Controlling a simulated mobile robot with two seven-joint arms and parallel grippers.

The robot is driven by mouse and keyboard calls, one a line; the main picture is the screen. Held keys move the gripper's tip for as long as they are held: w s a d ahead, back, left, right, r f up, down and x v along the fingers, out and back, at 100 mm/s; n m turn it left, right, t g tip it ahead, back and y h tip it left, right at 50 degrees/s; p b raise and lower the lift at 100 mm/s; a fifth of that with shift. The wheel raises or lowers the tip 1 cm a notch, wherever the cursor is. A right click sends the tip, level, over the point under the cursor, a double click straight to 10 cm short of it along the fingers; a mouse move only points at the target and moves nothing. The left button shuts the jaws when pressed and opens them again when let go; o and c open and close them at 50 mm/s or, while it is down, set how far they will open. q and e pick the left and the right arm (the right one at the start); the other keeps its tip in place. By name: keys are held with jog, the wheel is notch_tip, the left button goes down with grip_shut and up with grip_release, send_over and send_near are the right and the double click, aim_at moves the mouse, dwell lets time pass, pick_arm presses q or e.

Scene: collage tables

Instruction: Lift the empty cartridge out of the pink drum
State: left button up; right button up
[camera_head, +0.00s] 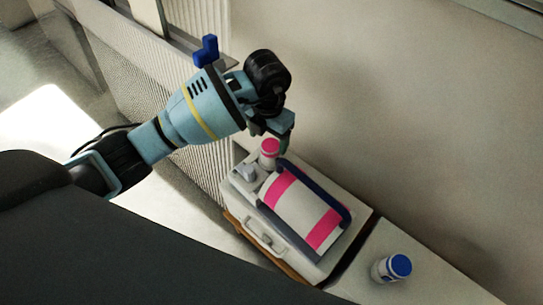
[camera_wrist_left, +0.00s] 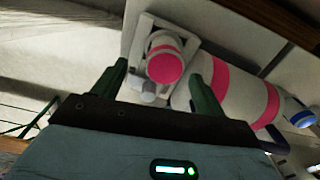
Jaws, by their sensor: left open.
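The pink drum (camera_head: 305,207), a white cylinder with two pink bands, lies on its side on a white machine; it also shows in the left wrist view (camera_wrist_left: 248,88). A small white cartridge with a pink cap (camera_head: 269,147) stands upright beside its far left end. In the left wrist view, this cartridge (camera_wrist_left: 165,66) is within a white frame. My left gripper (camera_head: 284,141) is above the cartridge. Its green fingers (camera_wrist_left: 158,72) are open, one on each side of the cap, with visible gaps. The cartridge's lower part is hidden. My right gripper is not in view.
A white jar with a blue cap (camera_head: 390,268) stands on the pale table to the right. The white machine (camera_head: 305,262) has a handle on its front. A dark blue rail runs along the drum. A wall rises behind.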

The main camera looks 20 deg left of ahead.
aim_at(271, 152)
pick_arm(q)
jog(key=shift+d+f+b, duration=0.15)
jog(key=shift+f+b, duration=0.1)
jog(key=shift+f, duration=1.4)
jog(key=shift+d+f+b, duration=0.15)
jog(key=shift+f+b, duration=0.05)
jog(key=shift+f, duration=1.4)
jog(key=c, duration=1.1)
jog(key=shift+r, duration=0.1)
jog(key=shift+c, duration=0.2)
notch_tip(271, 152, up, 10)
jog(key=shift+p, duration=0.75)
